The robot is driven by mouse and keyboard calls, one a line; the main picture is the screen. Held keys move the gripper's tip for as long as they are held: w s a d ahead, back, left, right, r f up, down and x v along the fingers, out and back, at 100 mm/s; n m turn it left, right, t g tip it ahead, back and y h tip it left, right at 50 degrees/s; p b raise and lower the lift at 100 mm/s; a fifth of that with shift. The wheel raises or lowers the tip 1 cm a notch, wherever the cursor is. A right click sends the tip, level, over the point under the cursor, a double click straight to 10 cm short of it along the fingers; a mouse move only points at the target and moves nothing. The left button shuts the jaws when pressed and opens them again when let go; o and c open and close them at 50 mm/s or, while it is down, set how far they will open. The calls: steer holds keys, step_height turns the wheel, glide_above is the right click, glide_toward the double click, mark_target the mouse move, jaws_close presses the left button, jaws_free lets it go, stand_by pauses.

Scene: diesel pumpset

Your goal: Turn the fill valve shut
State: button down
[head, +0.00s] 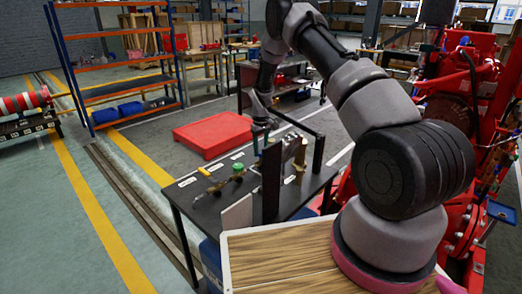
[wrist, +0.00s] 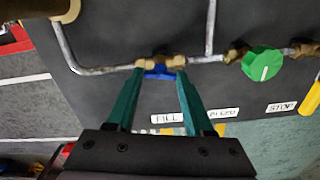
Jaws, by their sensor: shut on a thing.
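The fill valve (wrist: 159,71) is a small blue handle on a brass body in the wrist view. It sits on a grey pipe above the label FILL (wrist: 167,118). My gripper (wrist: 160,73) has two teal fingers, one on each side of the blue handle, and is shut on it. The handle appears to lie roughly along the pipe; its exact angle is partly hidden by the fingertips. In the head view my arm reaches down to the far end of the black bench (head: 190,205), and the fill valve is hard to make out there.
A green knob (wrist: 263,64) is right of the fill valve, with a yellow handle (wrist: 311,98) by the STOP label (wrist: 281,106) beyond it. Pipes run close around the gripper. A red platform (head: 213,133) lies on the floor behind the bench. Red machinery (head: 470,75) stands at right.

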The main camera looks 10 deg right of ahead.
steer(key=m, duration=1.1)
steer(key=shift+m, duration=2.2)
steer(key=shift+c, duration=1.4)
jaws_free()
